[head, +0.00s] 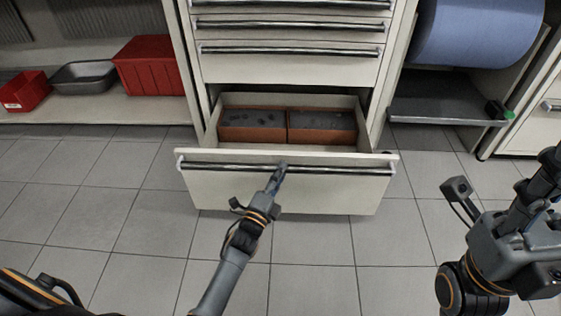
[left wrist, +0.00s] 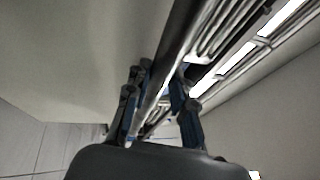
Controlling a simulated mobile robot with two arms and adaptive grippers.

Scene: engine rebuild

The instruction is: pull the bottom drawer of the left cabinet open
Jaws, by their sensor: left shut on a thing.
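The bottom drawer (head: 285,192) of the cabinet stands pulled out in the head view, with its inside showing. Two brown trays (head: 252,126) with dark contents sit inside it. A dark bar handle (head: 340,172) runs along the top of its front. My left gripper (head: 279,172) is shut on this handle near its middle. In the left wrist view, the fingers (left wrist: 160,100) lie on both sides of the handle bar (left wrist: 172,65). My right arm shows at the lower right of the head view, apart from the cabinet; its fingertips cannot be made out.
Closed drawers (head: 290,65) are above the open one. Red bins (head: 150,66) and a grey tray (head: 83,76) sit on a low shelf at left. A blue roll (head: 477,32) and a dark shelf (head: 440,112) are at right. The tiled floor (head: 130,225) in front is clear.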

